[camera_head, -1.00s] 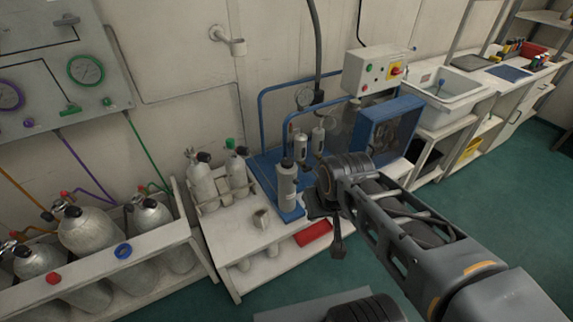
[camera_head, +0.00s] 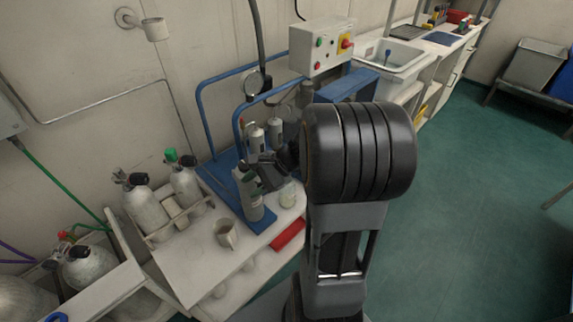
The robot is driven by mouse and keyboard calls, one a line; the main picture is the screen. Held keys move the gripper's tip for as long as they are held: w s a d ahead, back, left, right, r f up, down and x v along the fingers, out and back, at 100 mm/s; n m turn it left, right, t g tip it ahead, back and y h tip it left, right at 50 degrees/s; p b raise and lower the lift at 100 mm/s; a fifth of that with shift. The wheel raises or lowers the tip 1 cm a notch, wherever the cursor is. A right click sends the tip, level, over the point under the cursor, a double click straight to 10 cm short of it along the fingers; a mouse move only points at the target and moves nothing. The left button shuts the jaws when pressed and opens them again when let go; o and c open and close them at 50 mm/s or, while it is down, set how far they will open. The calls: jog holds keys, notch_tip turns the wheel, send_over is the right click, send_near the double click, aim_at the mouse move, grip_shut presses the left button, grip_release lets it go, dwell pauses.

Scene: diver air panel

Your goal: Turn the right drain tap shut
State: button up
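The blue-framed compressor unit (camera_head: 203,112) stands on the white bench against the wall. Two small silver cylinders (camera_head: 257,138) stand upright in it, with a larger grey canister (camera_head: 250,203) in front on the blue base. I cannot make out the right drain tap; it is too small or hidden behind my arm. My dark gripper (camera_head: 264,172) is low beside the canister's top, in front of the silver cylinders. Its fingers blend into the dark parts there, so I cannot tell whether they are open or touching anything.
A metal mug (camera_head: 226,233) and two racked grey bottles (camera_head: 146,207) are left of the canister. A control box (camera_head: 320,47) and a sink (camera_head: 393,57) lie behind.

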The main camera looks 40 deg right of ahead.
jog(key=w+d+f+m+t+h+b, duration=0.1)
jog(key=d+f+m+t+h+b, duration=0.1)
jog(key=d+f+m+t, duration=0.45)
jog(key=w+d+f+m+t+h+b, duration=0.25)
jog(key=d+m, duration=0.45)
jog(key=d, duration=0.4)
jog(key=d+f+m+t+h+b, duration=0.2)
jog(key=d+f+m+t, duration=0.35)
jog(key=d, duration=0.25)
jog(key=shift+m+g, duration=0.35)
jog(key=shift+m, duration=0.05)
jog(key=w, duration=0.4)
jog(key=w+a, duration=0.1)
jog(key=w, duration=0.3)
jog(key=w+a, duration=0.1)
jog(key=w, duration=0.4)
jog(key=shift+a+r, duration=0.1)
jog(key=shift+r, duration=0.1)
grip_shut()
